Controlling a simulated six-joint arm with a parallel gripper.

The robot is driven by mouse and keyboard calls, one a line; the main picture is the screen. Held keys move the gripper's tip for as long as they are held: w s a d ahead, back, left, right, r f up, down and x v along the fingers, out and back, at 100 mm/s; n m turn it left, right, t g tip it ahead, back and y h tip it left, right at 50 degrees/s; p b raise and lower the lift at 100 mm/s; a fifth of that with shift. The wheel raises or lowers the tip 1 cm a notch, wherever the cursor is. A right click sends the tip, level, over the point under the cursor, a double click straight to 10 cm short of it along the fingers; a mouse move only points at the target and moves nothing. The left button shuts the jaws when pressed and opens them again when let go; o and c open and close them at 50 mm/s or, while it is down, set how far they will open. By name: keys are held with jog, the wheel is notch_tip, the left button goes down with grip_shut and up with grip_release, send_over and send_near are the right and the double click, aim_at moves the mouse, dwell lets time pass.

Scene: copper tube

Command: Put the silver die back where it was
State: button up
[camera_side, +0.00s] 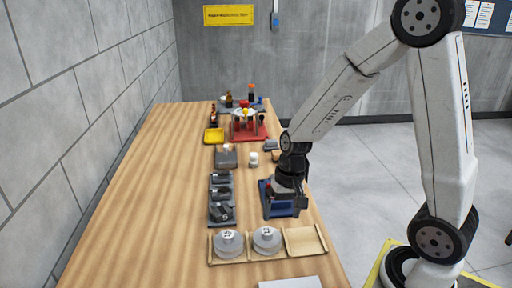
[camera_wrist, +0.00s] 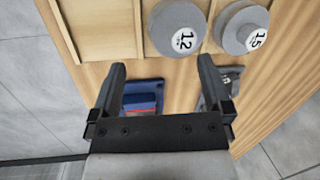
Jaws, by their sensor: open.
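Two round silver-grey dies stand in a wooden three-compartment tray (camera_side: 256,257). The die marked 15 (camera_wrist: 243,27) is in one end compartment, at the left in the side view (camera_side: 228,243). The die marked 12 (camera_wrist: 180,27) is in the middle compartment, also visible in the side view (camera_side: 267,240). The other end compartment (camera_side: 302,241) is empty. I cannot tell which die the task means. My gripper (camera_wrist: 161,66) is open with nothing between its fingers. In the side view it hangs over a blue holder (camera_side: 274,210), behind the tray, apart from both dies.
The blue holder has a red part in it in the wrist view (camera_wrist: 141,106). A grey rack with dark pieces (camera_side: 221,199) stands to its left. Farther back are a yellow tray (camera_side: 214,135), a white cylinder (camera_side: 254,159) and a red stand (camera_side: 262,133). The table's left side is bare.

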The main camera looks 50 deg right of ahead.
jog(key=s+n+t, duration=0.1)
jog(key=n, duration=0.1)
jog(key=s+a+r+n+h, duration=0.1)
jog(key=n, duration=0.1)
jog(key=s+r+n+t+h, duration=0.1)
jog(key=n, duration=0.2)
jog(key=shift+a+r+t, duration=0.15)
jog(key=shift+a+t, duration=0.1)
jog(key=shift+t, duration=0.05)
dwell(0.8)
